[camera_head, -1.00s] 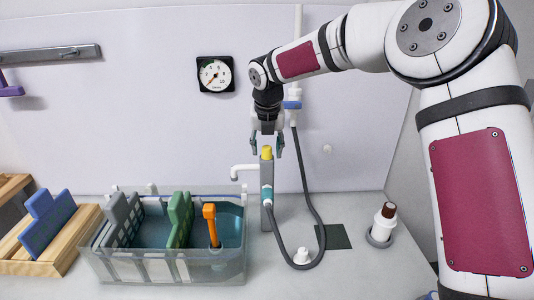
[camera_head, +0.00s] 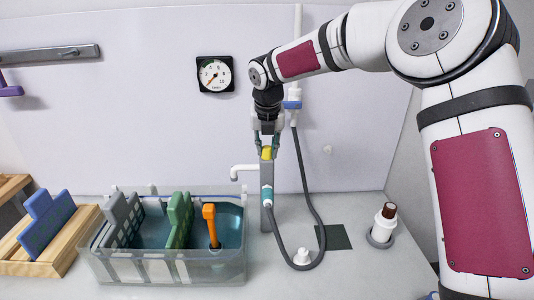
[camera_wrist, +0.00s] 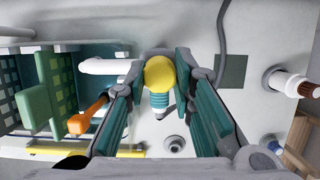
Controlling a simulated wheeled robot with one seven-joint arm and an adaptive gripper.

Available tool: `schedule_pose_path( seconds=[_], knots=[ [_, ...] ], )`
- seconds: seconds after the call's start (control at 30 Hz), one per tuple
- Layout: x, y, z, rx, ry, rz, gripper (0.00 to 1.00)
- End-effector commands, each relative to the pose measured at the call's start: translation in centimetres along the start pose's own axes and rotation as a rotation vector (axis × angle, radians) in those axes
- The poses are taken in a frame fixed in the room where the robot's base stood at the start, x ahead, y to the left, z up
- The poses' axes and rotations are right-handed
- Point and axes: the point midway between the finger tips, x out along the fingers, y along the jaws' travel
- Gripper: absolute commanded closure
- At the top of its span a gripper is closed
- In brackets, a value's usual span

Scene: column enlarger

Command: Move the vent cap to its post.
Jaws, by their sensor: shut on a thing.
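A yellow rounded cap (camera_head: 266,153), which I take to be the vent cap, sits at the top of the upright grey stand (camera_head: 266,176). My gripper (camera_head: 266,151) points down with its fingers shut on the cap from both sides. In the wrist view the yellow cap (camera_wrist: 160,73) is between the fingertips, with a teal ribbed fitting (camera_wrist: 159,101) below it. A short white post (camera_head: 302,256) stands bare on the bench to the front right; it also shows in the wrist view (camera_wrist: 175,143).
A clear tank (camera_head: 165,268) with grey and green racks and an orange-handled tool (camera_head: 210,222) stands left. A white bottle with a brown top (camera_head: 384,222) stands right, past a dark green square (camera_head: 333,237).

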Motion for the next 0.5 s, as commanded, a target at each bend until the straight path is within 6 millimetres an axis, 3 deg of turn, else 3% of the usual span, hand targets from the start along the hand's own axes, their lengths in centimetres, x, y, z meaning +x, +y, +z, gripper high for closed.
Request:
schedule_pose_path(
  seconds=[0.5],
  knots=[
    [-0.70, 0.06, 0.26, 0.000, -0.002, 0.001, 1.00]
  ],
)
